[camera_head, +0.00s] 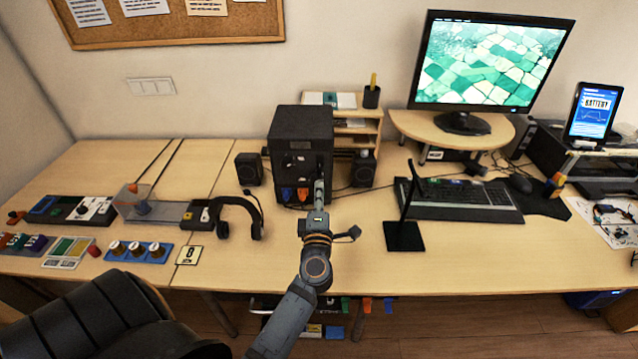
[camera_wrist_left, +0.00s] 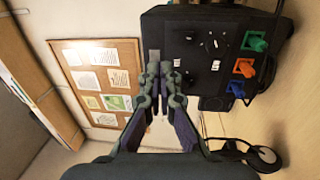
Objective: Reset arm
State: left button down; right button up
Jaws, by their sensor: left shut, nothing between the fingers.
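My left gripper (camera_head: 319,187) is up in front of the right side of a black box (camera_head: 300,122) on the desk, its fingers shut and empty. In the left wrist view the closed fingertips (camera_wrist_left: 160,68) are beside the box's dark face (camera_wrist_left: 205,50), and I cannot tell whether they touch it. That face carries a green plug (camera_wrist_left: 255,42), an orange plug (camera_wrist_left: 243,68) and a blue plug (camera_wrist_left: 236,89). In the head view the orange plug (camera_head: 303,194) and the blue plug (camera_head: 287,194) show low on the box; my gripper covers part of that face. My right gripper is out of view.
Small speakers (camera_head: 249,169) flank the box. Headphones (camera_head: 240,215) lie to its left, and a black stand (camera_head: 404,236) is to the right of my arm. A keyboard (camera_head: 460,198) and monitor (camera_head: 490,62) stand further right. A black chair (camera_head: 100,310) is at front left.

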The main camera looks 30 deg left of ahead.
pick_arm(q)
jog(key=shift+s+d+r, duration=0.2)
jog(key=shift+s+d, duration=0.05)
jog(key=shift+s, duration=0.25)
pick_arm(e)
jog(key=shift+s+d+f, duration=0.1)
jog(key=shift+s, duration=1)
